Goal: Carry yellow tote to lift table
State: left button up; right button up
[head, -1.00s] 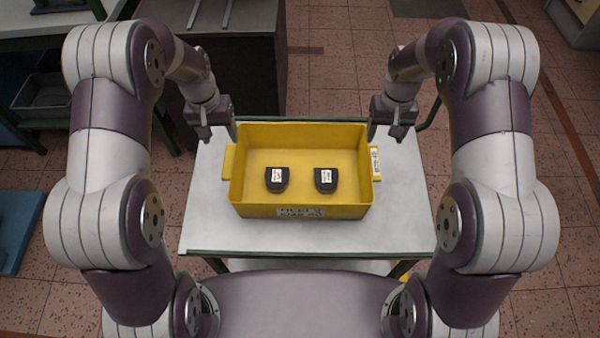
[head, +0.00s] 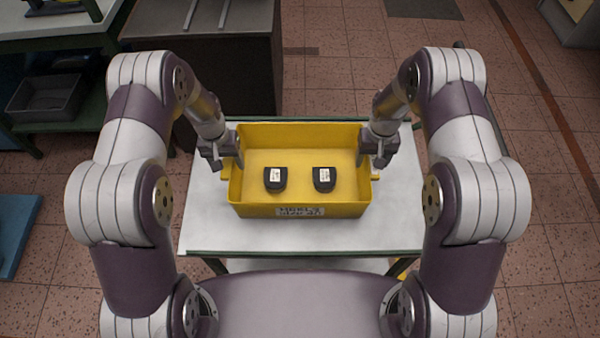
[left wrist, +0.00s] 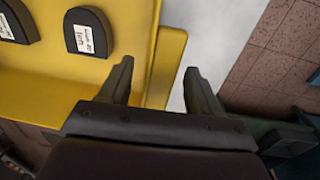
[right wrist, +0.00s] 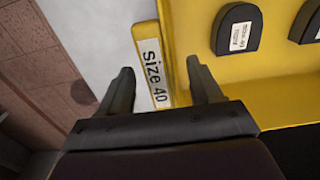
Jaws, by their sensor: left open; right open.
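The yellow tote (head: 300,211) stands on a white-topped table (head: 400,220) in the head view. Two black heel pieces with white labels, one left (head: 275,180) and one right (head: 324,180), lie inside it. My left gripper (head: 228,160) is open at the tote's left end; in the left wrist view its fingers (left wrist: 160,85) stand either side of the tote's end wall and handle (left wrist: 166,65). My right gripper (head: 372,158) is open at the right end; in the right wrist view its fingers (right wrist: 163,88) stand either side of the handle labelled "Size 40" (right wrist: 152,70).
A dark cabinet (head: 240,70) stands behind the table at the left. A green-framed bench with a grey bin (head: 48,97) is at the far left. A blue object (head: 18,235) lies on the floor at left. The tiled floor at right is open.

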pick_arm(q)
jog(key=shift+f, duration=0.55)
pick_arm(e)
jog(key=shift+f, duration=0.55)
pick_arm(q)
grip_shut()
pick_arm(e)
grip_shut()
pick_arm(q)
jog(key=shift+r, duration=0.15)
pick_arm(e)
jog(key=shift+r, duration=0.15)
